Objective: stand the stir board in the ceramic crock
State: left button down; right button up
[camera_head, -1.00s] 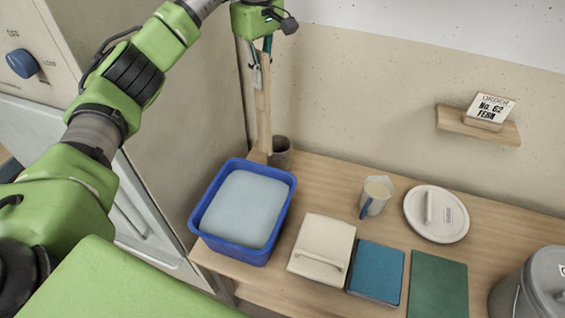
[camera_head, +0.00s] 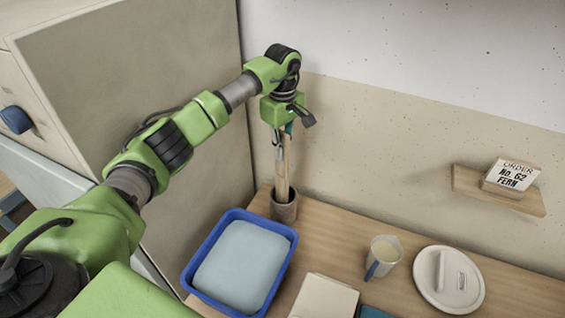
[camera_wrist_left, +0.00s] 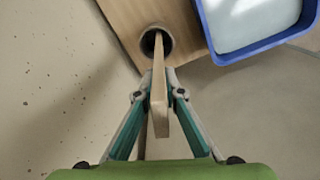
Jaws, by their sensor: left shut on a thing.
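The stir board (camera_head: 284,172) is a long, narrow, pale wooden board. My left gripper (camera_head: 283,146) is shut on its upper part and holds it nearly upright. The ceramic crock (camera_head: 285,211) is a small grey-brown pot at the back left of the table. The board's lower end is at the crock's mouth and seems to go inside the rim; how deep is hidden. In the left wrist view the board (camera_wrist_left: 159,95) runs between my fingers to the round dark opening of the crock (camera_wrist_left: 167,40). My right gripper is not in view.
A blue tub (camera_head: 190,270) with pale contents stands just in front of the crock.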

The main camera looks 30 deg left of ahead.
aim_at(282, 165)
pick_arm(q)
notch_tip(282, 165, down, 6)
jog(key=shift+r+p, duration=0.25)
jog(key=shift+p, duration=0.5)
jog(key=shift+w+f, duration=0.1)
jog(key=shift+f, duration=0.2)
jog(key=c, duration=2.1)
grip_release()
jog(key=shift+c, duration=0.2)
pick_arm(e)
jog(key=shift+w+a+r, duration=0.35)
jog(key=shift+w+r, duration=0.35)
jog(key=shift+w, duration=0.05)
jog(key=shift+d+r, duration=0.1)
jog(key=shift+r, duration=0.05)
